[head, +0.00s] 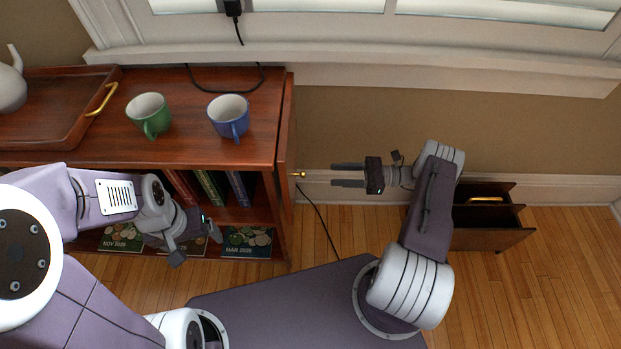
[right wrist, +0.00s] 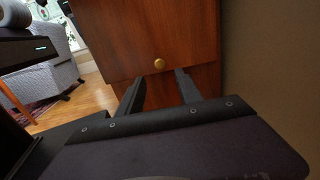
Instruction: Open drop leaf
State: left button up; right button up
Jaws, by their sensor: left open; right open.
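The drop leaf (head: 287,130) is a reddish-brown panel hanging down against the right end of the wooden cabinet (head: 200,152). It fills the upper middle of the right wrist view (right wrist: 150,30). A small brass knob (head: 299,174) sits near the leaf's lower edge and also shows in the right wrist view (right wrist: 159,64). My right gripper (head: 333,175) is open and empty, pointing at the knob with a gap between. In the right wrist view the knob appears between and just beyond the fingertips. My left gripper (head: 196,243) is open and empty before the cabinet's lower shelves.
On the cabinet top stand a green mug (head: 147,115), a blue mug (head: 229,117) and a wooden tray (head: 60,119) with a white pot (head: 11,84). A black cord (head: 322,220) trails on the floor.

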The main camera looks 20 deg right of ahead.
jog(key=b+x, duration=0.1)
jog(key=x, duration=0.7)
jog(key=shift+a, duration=0.4)
grip_shut()
dwell(0.8)
